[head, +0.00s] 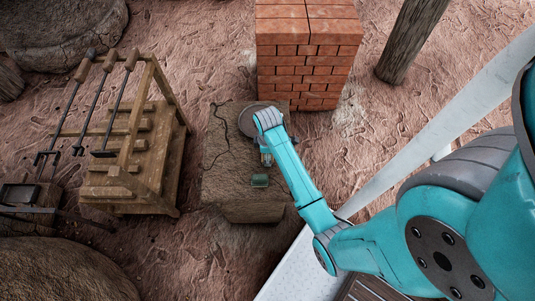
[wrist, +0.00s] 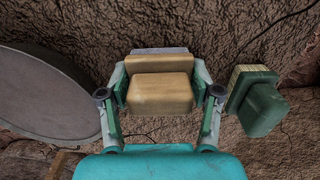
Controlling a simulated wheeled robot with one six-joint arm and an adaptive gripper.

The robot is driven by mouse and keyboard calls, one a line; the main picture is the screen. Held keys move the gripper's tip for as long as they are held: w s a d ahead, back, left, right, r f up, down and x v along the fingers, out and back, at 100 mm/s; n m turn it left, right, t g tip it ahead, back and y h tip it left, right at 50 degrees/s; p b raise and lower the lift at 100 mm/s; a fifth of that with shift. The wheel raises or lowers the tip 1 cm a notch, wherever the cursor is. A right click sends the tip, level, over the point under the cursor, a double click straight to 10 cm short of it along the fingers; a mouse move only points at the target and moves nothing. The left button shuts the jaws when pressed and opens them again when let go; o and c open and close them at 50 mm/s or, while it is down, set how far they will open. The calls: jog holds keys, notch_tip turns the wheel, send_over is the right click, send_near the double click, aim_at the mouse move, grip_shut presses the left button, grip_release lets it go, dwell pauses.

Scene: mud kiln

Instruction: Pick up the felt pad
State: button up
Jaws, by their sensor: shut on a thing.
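My gripper (wrist: 160,97) is shut on a tan, stepped, block-shaped pad (wrist: 160,95), with one finger against each side. It looks like the felt pad, but its material is not clear from the picture. In the head view, my gripper (head: 266,157) is over the stone slab (head: 225,185), and the held pad is hard to make out. I cannot tell whether the pad touches the slab. A similarly shaped dark green block (wrist: 258,105) with a tan part lies right of my gripper, apart from it. It also shows in the head view (head: 260,181).
A round grey disc (wrist: 40,95) is close on the left in the wrist view. A wooden rack with tools (head: 130,160) stands left. A wooden post (head: 412,40) stands back right.

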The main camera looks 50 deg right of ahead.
jog(key=shift+r, duration=5.05)
jog(key=o, duration=0.7)
jog(key=c, duration=0.4)
jog(key=shift+c, duration=0.2)
